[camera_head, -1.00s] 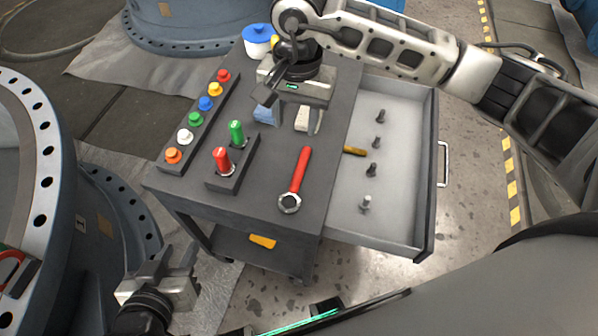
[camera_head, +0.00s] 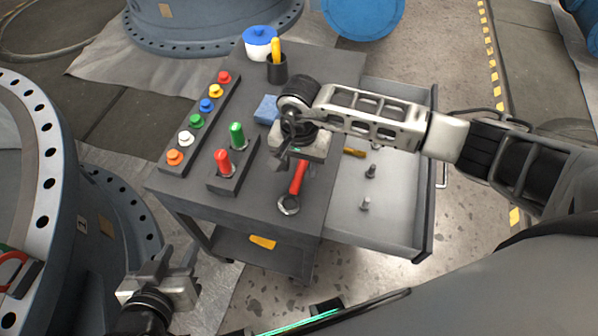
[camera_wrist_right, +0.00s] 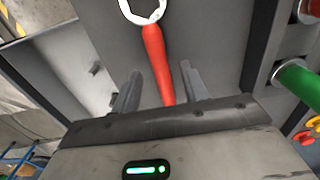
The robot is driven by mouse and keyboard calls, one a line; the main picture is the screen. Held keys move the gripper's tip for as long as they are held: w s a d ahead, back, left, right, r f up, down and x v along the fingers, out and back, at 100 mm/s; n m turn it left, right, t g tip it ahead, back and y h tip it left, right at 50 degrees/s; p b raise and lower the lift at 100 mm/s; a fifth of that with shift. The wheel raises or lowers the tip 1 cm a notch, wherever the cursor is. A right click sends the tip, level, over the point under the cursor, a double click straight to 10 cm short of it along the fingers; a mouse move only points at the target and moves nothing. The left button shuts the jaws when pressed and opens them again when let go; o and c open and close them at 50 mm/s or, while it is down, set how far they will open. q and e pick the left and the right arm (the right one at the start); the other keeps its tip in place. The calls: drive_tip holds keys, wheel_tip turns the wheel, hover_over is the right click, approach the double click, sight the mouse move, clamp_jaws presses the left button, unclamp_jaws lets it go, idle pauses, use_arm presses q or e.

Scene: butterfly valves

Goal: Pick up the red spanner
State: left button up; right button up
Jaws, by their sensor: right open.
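The red spanner (camera_head: 298,180) lies on the grey top of the trolley, its silver ring end towards the front. My right gripper (camera_head: 297,160) is above its handle in the head view and hides part of it. In the right wrist view the spanner's handle (camera_wrist_right: 157,62) runs between the two open fingers of my right gripper (camera_wrist_right: 160,88), with the ring end beyond them. No grip on it shows. My left gripper (camera_head: 163,268) is low at the left, away from the trolley, with its fingers apart and nothing between them.
An open drawer (camera_head: 393,226) with several bolts is right of the trolley top. Left of the spanner stands a holder (camera_head: 231,177) with red and green cylinders. A row of coloured knobs (camera_head: 203,117) is further left. A dark cup (camera_head: 277,70) and a blue-lidded pot (camera_head: 260,44) stand behind.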

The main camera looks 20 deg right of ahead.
drive_tip(key=shift+f, duration=0.8)
clamp_jaws()
drive_tip(key=shift+r, duration=0.2)
